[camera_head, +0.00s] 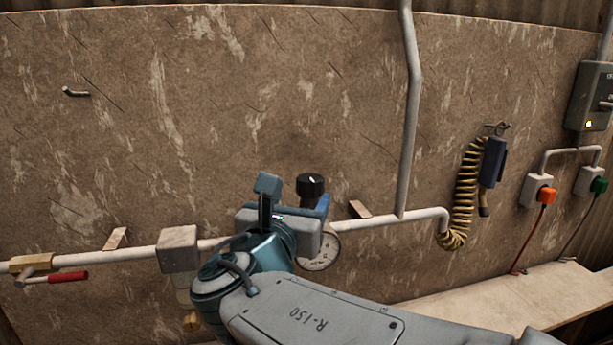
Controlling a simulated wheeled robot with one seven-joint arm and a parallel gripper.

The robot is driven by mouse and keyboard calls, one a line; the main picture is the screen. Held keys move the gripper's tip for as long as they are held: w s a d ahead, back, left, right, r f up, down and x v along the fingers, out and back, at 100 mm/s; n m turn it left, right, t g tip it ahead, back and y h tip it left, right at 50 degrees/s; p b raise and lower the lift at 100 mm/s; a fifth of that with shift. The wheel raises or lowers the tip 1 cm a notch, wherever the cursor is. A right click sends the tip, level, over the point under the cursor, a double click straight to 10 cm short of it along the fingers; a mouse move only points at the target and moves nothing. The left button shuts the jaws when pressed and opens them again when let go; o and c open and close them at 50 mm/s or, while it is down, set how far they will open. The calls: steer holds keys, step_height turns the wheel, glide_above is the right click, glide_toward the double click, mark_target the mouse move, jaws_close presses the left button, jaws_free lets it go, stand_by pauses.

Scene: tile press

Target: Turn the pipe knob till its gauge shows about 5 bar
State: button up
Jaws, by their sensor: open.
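The black pipe knob (310,183) stands on top of a fitting on the wall pipe, near the middle of the head view. A small pale mark shows on its top. The round gauge (323,256) sits below it, partly hidden by my gripper; its reading is too small to tell. My gripper (294,198) is open, with its blue-grey fingers pointing up and apart. It overlaps the knob's lower part in the picture, with the knob showing beside the right finger. I cannot tell whether it touches the knob. My wrist hides much of the fitting.
The white pipe (125,258) runs along the brown wall, with a red-handled valve (66,277) at left and a vertical pipe (409,130) right of the knob. A coiled hose (466,190), plugs with cables and a pale ledge (480,300) are at right. A hook (76,93) is upper left.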

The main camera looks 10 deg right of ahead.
mark_target(312, 178)
steer(key=p+x, duration=0.1)
steer(key=x, duration=0.8)
steer(key=shift+w+d, duration=0.1)
steer(key=shift+w, duration=0.2)
steer(key=c, duration=1)
